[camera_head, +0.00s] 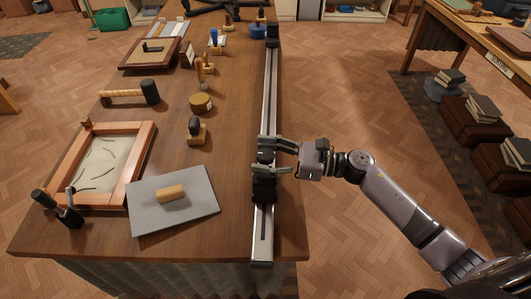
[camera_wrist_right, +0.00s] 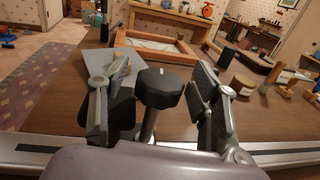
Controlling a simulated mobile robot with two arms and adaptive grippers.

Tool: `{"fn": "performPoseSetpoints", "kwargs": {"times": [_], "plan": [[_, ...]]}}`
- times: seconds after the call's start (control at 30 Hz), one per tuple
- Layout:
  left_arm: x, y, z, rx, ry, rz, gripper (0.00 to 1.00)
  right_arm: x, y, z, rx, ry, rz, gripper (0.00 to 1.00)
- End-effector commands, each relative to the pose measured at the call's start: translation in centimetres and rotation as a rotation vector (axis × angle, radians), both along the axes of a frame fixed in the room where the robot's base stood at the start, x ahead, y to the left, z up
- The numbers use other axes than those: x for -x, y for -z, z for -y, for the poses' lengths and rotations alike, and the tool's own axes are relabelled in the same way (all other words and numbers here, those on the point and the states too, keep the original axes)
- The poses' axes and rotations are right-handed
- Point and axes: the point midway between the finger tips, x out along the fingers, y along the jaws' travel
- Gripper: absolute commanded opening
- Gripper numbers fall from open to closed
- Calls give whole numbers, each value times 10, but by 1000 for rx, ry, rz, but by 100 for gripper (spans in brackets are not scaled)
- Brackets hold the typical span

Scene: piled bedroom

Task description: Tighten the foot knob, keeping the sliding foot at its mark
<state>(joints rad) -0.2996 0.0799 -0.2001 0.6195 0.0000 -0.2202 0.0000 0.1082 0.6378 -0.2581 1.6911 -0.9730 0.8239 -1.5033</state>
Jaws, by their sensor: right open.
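A long metal rail (camera_head: 262,240) runs along the table's right edge. A black sliding foot (camera_head: 264,188) sits on it in its nearer half. A black faceted knob (camera_wrist_right: 161,88) on a metal stem stands between the fingers of my right gripper (camera_wrist_right: 158,100) in the wrist view. The fingers are open, one on each side of the knob, with a visible gap on the right. In the head view my right gripper (camera_head: 283,158) reaches in from the right over the rail by the foot. The foot's mark cannot be made out. My left gripper is out of view.
Left of the rail on the table (camera_head: 235,225) are a grey board (camera_head: 140,215) with a wooden block, a framed sand tray (camera_head: 140,150), a mallet (camera_head: 150,92), a stamp (camera_head: 196,131) and a round tin (camera_head: 201,102). The floor right of the table is clear near my arm.

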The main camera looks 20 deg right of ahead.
Motion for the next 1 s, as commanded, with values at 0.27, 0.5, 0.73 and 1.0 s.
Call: {"fn": "performPoseSetpoints", "kwargs": {"times": [0.27, 0.5, 0.73, 1.0], "plan": [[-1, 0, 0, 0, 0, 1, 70, 0, 0, 0, 0, 0, 0, 44], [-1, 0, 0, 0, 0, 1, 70, 0, 0, 0, 0, 0, 0, 28], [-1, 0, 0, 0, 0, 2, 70, 0, 0, 1, 0, 0, 0, 12], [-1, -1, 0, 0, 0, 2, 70, 0, 0, 1, 0, 12, -1, 7]]}}
